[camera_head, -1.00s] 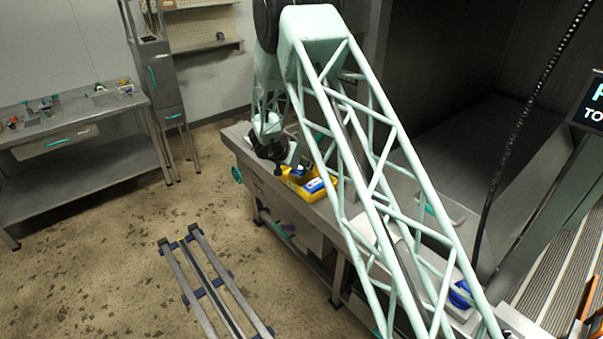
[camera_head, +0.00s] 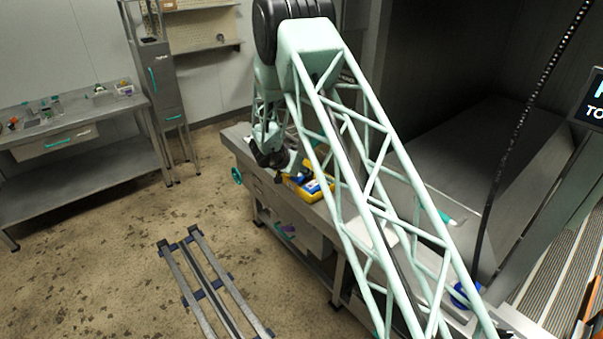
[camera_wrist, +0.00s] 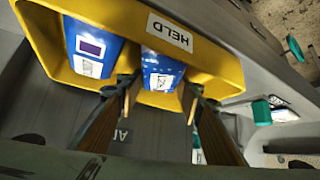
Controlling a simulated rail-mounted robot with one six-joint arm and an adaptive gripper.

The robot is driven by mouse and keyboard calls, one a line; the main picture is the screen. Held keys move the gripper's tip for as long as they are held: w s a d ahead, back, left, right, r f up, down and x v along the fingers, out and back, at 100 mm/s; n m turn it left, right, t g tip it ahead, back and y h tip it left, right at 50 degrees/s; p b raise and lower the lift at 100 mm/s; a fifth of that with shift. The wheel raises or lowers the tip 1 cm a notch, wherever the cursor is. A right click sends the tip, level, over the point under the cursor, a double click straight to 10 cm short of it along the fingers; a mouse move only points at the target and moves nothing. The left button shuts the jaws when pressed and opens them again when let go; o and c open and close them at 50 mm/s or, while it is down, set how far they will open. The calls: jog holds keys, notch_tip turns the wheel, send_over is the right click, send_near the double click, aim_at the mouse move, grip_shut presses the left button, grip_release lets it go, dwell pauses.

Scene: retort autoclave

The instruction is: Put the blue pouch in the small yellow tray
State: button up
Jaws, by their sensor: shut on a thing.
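The small yellow tray (camera_wrist: 217,68) has a label reading HELD, upside down in the wrist view. In the head view the tray (camera_head: 291,187) sits on the metal bench, partly hidden by my arm. My gripper (camera_wrist: 160,86) is shut on a blue pouch (camera_wrist: 160,70) with a white label, one finger on each side of it. The held pouch is over or within the tray; I cannot tell whether it touches the tray floor. Another blue pouch (camera_wrist: 91,45) lies in the tray to its left in the wrist view, apart from the fingers.
The metal bench (camera_head: 240,147) carries teal handles along its front. A dark open chamber (camera_head: 440,90) stands behind it. A blue round item (camera_head: 464,293) is at the bench's near end. A side table (camera_head: 80,170) with small items is at left. A rail-like frame (camera_head: 212,285) lies on the floor.

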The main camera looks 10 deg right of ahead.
jog(key=shift+f, duration=0.15)
jog(key=o, duration=0.9)
jog(key=shift+s+a+r, duration=0.1)
jog(key=shift+r, duration=0.2)
jog(key=p+v, duration=0.1)
jog(key=v, duration=1)
jog(key=shift+s+a+r+p, duration=0.1)
jog(key=shift+s+r+p, duration=0.1)
jog(key=shift+p, duration=0.2)
jog(key=shift+r, duration=0.1)
